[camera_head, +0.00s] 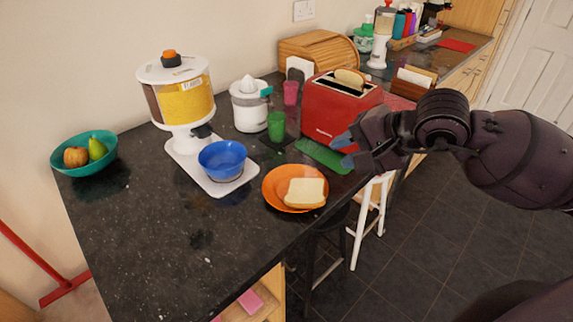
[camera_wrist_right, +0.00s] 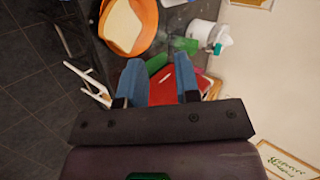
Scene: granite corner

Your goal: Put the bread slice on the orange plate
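The bread slice (camera_head: 305,193) lies flat on the right part of the orange plate (camera_head: 273,183), near the counter's front edge. In the right wrist view the bread (camera_wrist_right: 121,25) is also on the orange plate (camera_wrist_right: 149,22), beyond my fingertips. My right gripper (camera_head: 346,150) is apart from the bread, to its upper right, in front of the red toaster (camera_head: 335,112). Its blue fingers (camera_wrist_right: 158,78) are spread with nothing held between them. Another bread slice (camera_head: 350,77) stands in the toaster's top. My left gripper is not in view.
A green board (camera_head: 323,155) lies between plate and toaster. A blue bowl (camera_head: 222,156) sits under the cereal dispenser (camera_head: 180,95), left of the plate. A green cup (camera_head: 276,127) stands behind. Stools (camera_head: 371,212) are below the edge. The counter's front left is clear.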

